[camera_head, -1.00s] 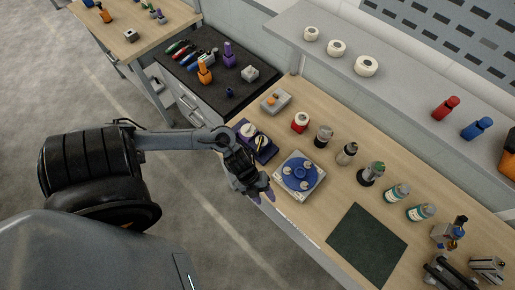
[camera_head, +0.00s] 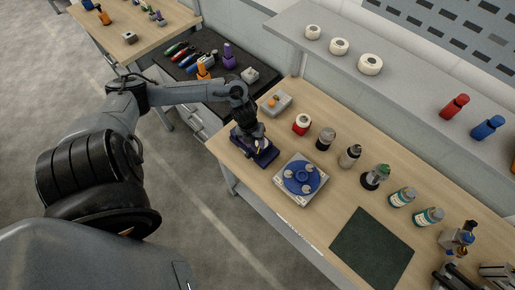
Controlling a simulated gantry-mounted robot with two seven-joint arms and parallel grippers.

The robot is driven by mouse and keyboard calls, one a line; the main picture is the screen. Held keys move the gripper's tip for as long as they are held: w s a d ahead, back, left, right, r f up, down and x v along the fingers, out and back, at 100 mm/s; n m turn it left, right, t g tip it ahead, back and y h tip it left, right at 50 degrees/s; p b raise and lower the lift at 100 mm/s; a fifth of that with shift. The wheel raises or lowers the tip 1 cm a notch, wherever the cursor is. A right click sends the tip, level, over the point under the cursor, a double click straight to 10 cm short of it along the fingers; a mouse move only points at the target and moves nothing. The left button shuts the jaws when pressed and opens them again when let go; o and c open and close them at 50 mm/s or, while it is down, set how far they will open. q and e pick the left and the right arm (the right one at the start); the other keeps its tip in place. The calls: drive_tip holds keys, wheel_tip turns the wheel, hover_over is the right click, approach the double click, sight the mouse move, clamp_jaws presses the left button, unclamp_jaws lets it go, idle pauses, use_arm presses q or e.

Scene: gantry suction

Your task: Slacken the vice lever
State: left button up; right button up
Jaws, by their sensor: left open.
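A small dark purple fixture (camera_head: 266,158) with pale parts on top sits at the near left edge of the wooden bench. I cannot tell for sure that it is the vice, and no lever can be made out. My left gripper (camera_head: 261,145) is open and points down right over this fixture, hiding much of its top. I cannot tell whether the fingers touch it. My right gripper is not in view.
A white square unit with a blue disc (camera_head: 302,177) stands just right of the fixture. Several bottles line the bench. A dark green mat (camera_head: 372,248) lies bare at the front right.

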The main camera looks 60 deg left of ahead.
sight(258, 150)
use_arm(q)
drive_tip(key=shift+w+d+f, duration=0.1)
drive_tip(key=shift+f, duration=0.75)
drive_tip(key=shift+w+d+f, duration=0.15)
drive_tip(key=shift+f, duration=0.7)
drive_tip(key=shift+w+d+f, duration=0.1)
drive_tip(key=shift+f, duration=0.75)
clamp_jaws()
